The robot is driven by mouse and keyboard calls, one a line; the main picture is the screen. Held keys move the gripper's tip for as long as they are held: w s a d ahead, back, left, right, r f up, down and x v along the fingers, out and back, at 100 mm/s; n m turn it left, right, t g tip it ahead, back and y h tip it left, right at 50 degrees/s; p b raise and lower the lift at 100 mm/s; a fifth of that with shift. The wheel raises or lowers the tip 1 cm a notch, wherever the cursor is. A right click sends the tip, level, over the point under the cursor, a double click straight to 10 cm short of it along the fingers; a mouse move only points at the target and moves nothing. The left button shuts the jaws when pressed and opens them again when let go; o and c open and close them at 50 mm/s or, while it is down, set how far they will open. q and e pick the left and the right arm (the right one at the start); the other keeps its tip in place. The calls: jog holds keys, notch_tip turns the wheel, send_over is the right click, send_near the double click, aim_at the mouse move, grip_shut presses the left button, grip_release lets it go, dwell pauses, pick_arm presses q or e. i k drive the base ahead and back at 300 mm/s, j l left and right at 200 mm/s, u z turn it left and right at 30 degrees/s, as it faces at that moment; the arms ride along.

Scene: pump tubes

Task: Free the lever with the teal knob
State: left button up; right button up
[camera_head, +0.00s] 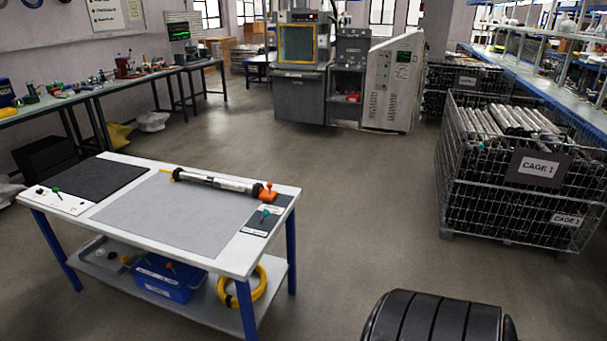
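A small teal knob (264,213) stands on a dark panel (258,224) with white labels at the right end of the white work table. Its lever is too small to make out clearly. A pump tube (222,182) with black and silver sections lies across the back of the table's grey mat. An orange piece (268,194) with a knob on top is at the tube's right end, just behind the teal knob; I cannot tell whether they touch. A green knob (56,191) stands on a white strip at the table's left end. Neither gripper is in view.
The table's lower shelf holds a blue bin (165,280) and a yellow coil (243,287). A dark mat (92,180) covers the table's back left. A wire cage (510,205) full of tubes stands right. Open floor (365,200) lies between table and cage.

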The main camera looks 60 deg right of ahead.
aim_at(266, 212)
jog(key=z, duration=1.55)
jog(key=i+j+u, duration=0.15)
jog(key=i+u, duration=0.15)
jog(key=i, duration=0.4)
jog(key=i+u, duration=0.35)
jog(key=i, duration=0.35)
